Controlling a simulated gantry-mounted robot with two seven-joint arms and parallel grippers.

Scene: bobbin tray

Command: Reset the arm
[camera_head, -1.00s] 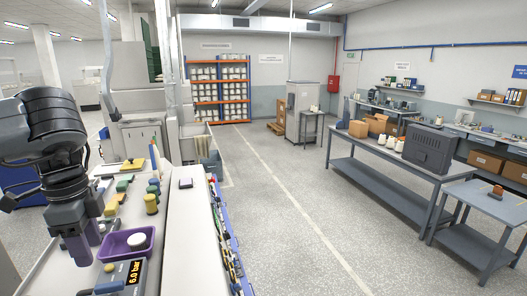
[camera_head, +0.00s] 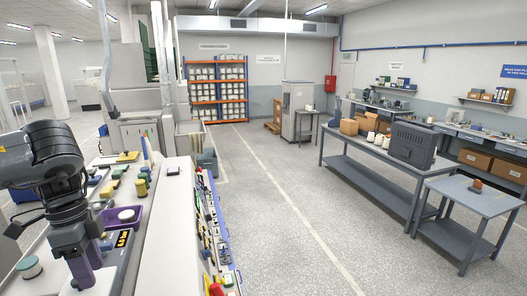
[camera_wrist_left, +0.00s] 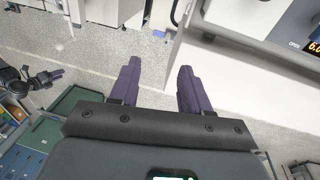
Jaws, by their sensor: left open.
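My left arm comes in from the left in the head view, with its purple-fingered gripper (camera_head: 86,272) pointing down over the near left part of the bench. In the left wrist view the two purple fingers (camera_wrist_left: 160,75) stand apart with nothing between them, above pale floor and a white edge. A purple tray (camera_head: 106,224) with a white round piece (camera_head: 127,215) in it is just beyond the gripper on the bench. A dark arm with a purplish tip (camera_wrist_left: 42,80), probably my right one, shows at the left of the wrist view; its jaws are unclear.
A round white-and-green piece (camera_head: 29,267) lies left of the gripper. Yellow and green pieces (camera_head: 141,187) lie farther along the bench. The aisle floor (camera_head: 270,200) to the right is clear.

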